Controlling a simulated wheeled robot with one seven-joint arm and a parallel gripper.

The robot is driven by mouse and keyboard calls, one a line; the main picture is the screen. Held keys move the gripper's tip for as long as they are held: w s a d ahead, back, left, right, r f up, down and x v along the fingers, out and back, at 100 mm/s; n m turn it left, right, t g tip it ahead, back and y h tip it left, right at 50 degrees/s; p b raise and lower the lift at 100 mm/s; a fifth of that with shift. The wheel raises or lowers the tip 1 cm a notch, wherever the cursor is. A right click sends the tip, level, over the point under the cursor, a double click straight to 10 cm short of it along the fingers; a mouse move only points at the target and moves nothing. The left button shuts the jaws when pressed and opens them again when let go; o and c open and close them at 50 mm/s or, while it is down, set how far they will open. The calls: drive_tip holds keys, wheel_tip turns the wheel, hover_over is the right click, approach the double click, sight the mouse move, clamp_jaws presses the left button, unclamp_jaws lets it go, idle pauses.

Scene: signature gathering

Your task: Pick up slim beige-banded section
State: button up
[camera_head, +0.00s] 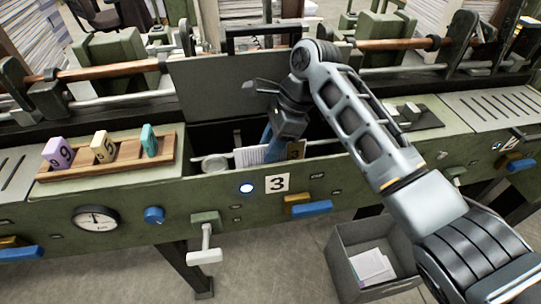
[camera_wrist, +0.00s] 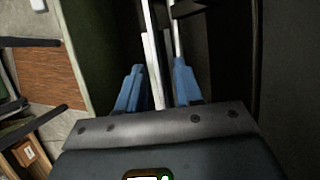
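My gripper (camera_head: 270,138) reaches down into the open dark compartment behind the number 3 plate, its blue fingers partly hidden. In the wrist view the two blue fingers of my gripper (camera_wrist: 158,75) stand apart. A slim white upright edge (camera_wrist: 154,72) lies between them, with narrow gaps showing at its sides. In the head view a white paper section (camera_head: 248,156) stands in the compartment left of the fingers. I cannot make out a beige band on the white edge.
The compartment's raised dark lid (camera_head: 215,95) stands behind my gripper. A round metal disc (camera_head: 215,163) lies at the compartment's left. A wooden tray (camera_head: 110,166) with numbered blocks sits further left. A grey bin (camera_head: 345,262) with papers stands on the floor below.

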drive_tip(key=shift+c, duration=0.3)
clamp_jaws()
drive_tip(key=shift+r, duration=0.25)
